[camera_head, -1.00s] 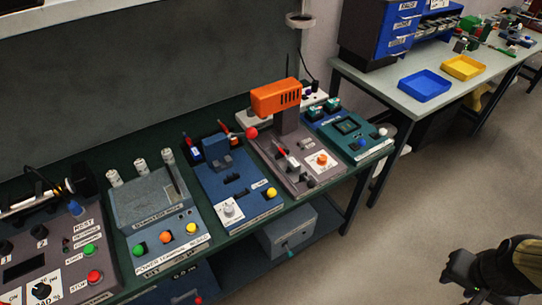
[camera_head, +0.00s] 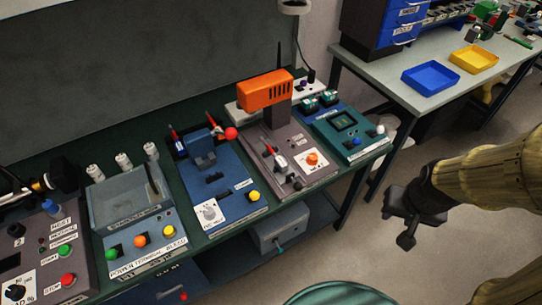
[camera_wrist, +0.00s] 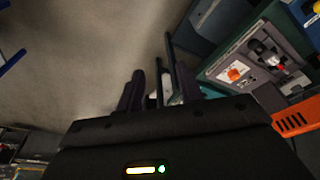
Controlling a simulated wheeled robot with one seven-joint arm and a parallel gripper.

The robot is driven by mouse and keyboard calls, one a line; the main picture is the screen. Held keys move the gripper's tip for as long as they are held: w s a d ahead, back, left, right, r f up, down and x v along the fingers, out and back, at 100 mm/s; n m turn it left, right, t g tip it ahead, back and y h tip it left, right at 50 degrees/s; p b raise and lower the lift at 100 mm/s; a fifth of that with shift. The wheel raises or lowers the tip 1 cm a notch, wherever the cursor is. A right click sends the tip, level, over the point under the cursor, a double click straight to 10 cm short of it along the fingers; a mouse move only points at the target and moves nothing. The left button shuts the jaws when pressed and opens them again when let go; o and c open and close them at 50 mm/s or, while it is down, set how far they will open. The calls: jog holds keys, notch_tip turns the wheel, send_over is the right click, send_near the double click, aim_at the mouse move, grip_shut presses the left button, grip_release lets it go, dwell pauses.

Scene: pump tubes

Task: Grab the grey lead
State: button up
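I cannot pick out a grey lead for certain in either view. A dark lead (camera_head: 301,58) hangs by the wall above the white socket strip. Red-tipped probes or plugs (camera_head: 214,128) stand at the back of the blue device (camera_head: 222,183). A small grey and red part (camera_head: 273,153) lies on the base of the orange-headed device (camera_head: 265,90). My gripper (camera_head: 397,222) is in the air right of the bench, apart from everything. In the wrist view its two dark fingers (camera_wrist: 160,88) stand apart with nothing seen between them.
The green bench (camera_head: 235,226) carries several devices with knobs and buttons. A second table (camera_head: 405,98) at the back right holds a blue tray (camera_head: 430,80) and a yellow tray (camera_head: 474,59). A teal round surface (camera_head: 345,291) shows at the bottom. Floor is clear between.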

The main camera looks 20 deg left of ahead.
jog(key=shift+w, duration=0.15)
jog(key=o, duration=0.4)
jog(key=shift+s+d, duration=0.1)
jog(key=shift+s, duration=0.15)
jog(key=shift+c, duration=0.2)
jog(key=w+a+f+n+t+y+b, duration=0.2)
jog(key=w+a+f+n+t+b, duration=0.3)
jog(key=w+a+f+b, duration=0.45)
jog(key=a+f+n+t+y+b, duration=0.1)
jog(key=a+f+n+y+b, duration=0.1)
jog(key=a+n+y+b, duration=0.3)
jog(key=a+y+b, duration=0.3)
jog(key=a, duration=0.3)
jog(key=shift+w+a+f, duration=0.15)
jog(key=shift+a, duration=0.25)
